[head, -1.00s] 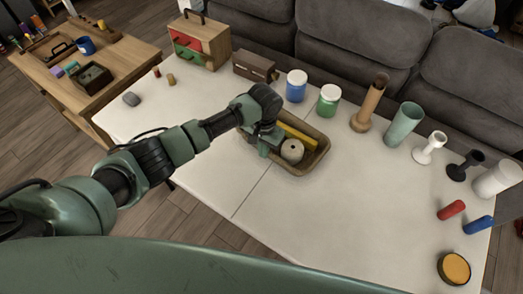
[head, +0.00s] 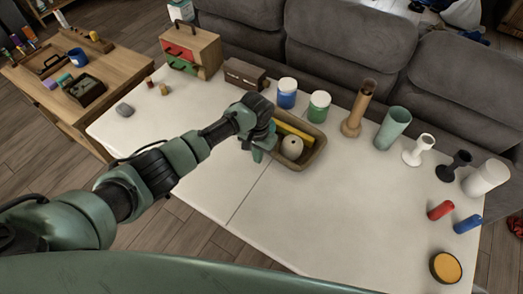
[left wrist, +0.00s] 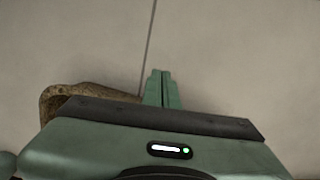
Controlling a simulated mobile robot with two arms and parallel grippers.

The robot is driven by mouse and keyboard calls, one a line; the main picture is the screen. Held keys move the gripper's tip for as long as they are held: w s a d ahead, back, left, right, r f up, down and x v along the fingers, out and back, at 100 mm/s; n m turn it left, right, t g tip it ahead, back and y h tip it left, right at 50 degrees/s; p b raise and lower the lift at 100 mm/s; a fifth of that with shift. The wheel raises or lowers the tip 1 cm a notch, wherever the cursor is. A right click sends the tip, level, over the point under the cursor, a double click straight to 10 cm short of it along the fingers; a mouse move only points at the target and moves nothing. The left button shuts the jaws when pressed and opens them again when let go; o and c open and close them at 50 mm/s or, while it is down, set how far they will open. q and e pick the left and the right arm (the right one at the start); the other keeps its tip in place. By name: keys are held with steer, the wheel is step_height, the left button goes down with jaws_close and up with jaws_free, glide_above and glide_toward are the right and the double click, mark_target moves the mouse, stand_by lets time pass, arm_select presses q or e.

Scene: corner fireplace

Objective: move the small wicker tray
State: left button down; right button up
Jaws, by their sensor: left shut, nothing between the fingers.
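The small wicker tray (head: 318,156) is brown and oblong with rounded corners, and it lies on the white table. It holds a yellow bar and a pale round object. My left gripper (head: 258,154) is at the tray's near left end, with shut, empty fingers pointing down. In the left wrist view the shut fingers (left wrist: 162,88) stand over the bare tabletop, beside a woven corner of the tray (left wrist: 75,91). The rest of the tray is hidden there behind the gripper body. I cannot tell whether the fingers touch the rim. My right gripper is out of view.
Behind the tray stand a brown box (head: 244,74), a blue jar (head: 287,93) and a green jar (head: 319,106). A wooden vase (head: 357,112) and a pale green cup (head: 392,128) stand to the right. The table's front middle (head: 310,220) is clear.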

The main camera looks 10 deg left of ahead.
arm_select(q)
step_height(320, 180, up, 10)
steer(key=b, duration=0.2)
steer(key=s+d+f+t+h, duration=0.1)
steer(key=s+d+f, duration=0.15)
steer(key=s, duration=0.45)
steer(key=s+d+f+h, duration=0.1)
steer(key=s+f, duration=0.2)
steer(key=s, duration=0.5)
steer(key=s+a+r+n+t+y, duration=0.2)
steer(key=s+a+r+t, duration=0.1)
steer(key=s+a, duration=1.1)
step_height(320, 180, down, 29)
steer(key=s+d+g, duration=0.2)
steer(key=s, duration=0.1)
steer(key=s+a+f+g+b, duration=0.1)
steer(key=s+a+f, duration=0.2)
steer(key=s+f, duration=1.1)
steer(key=shift+s+f+m+b, duration=0.3)
steer(key=shift+s+m, duration=0.1)
steer(key=shift+s, duration=0.45)
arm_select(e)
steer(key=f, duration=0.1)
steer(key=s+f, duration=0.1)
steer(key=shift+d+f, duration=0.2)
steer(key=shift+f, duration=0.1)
